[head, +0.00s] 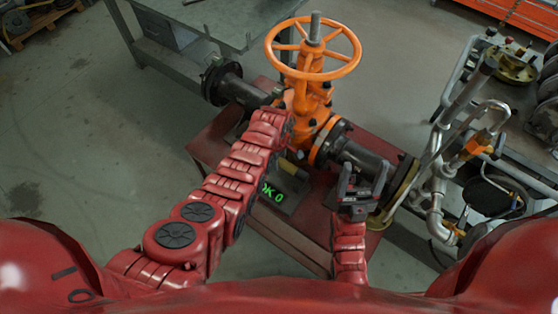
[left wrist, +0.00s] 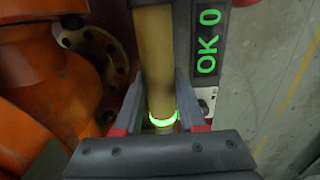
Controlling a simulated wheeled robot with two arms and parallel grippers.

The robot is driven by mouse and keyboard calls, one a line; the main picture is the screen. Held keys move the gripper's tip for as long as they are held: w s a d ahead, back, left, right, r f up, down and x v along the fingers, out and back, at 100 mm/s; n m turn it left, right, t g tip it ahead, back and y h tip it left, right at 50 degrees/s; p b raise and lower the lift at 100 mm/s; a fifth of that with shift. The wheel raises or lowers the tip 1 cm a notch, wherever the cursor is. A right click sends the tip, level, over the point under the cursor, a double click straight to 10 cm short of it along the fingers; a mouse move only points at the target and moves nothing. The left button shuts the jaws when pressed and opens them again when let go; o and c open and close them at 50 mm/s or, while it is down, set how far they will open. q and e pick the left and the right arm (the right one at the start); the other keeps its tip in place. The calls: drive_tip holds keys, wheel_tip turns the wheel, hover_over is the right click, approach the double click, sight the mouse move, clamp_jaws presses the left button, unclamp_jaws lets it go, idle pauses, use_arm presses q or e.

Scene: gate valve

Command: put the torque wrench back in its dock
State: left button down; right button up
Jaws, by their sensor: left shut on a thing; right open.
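The torque wrench's yellow handle (left wrist: 156,60) stands between the fingers of my left gripper (left wrist: 161,88) in the left wrist view. That gripper is shut on it, with a glowing green ring just below the grip. Part of the handle (head: 294,168) shows beside my left arm in the head view. A dark panel with green "OK 0" lettering (left wrist: 208,42) lies beside the handle; it also shows in the head view (head: 271,192). I cannot make out the dock or the wrench's far end. My right gripper (head: 362,178) is open and empty near the dark pipe.
The orange gate valve (head: 311,85) with its handwheel stands just beyond my left arm, on a red stand (head: 205,150). A grey workbench (head: 215,25) is behind it. A cart with pipes and hoses (head: 440,180) stands at the right. The floor at left is clear.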

use_arm(q)
drive_tip(key=shift+f+b, duration=1.65)
drive_tip(key=shift+f, duration=0.4)
drive_tip(key=shift+c, duration=2.1)
unclamp_jaws()
wheel_tip(320, 180, up, 10)
drive_tip(key=shift+a+r+b, duration=0.1)
drive_tip(key=shift+r+b, duration=0.05)
drive_tip(key=shift+b, duration=0.8)
wheel_tip(320, 180, up, 7)
drive_tip(key=p, duration=0.5)
drive_tip(key=shift+p, duration=0.4)
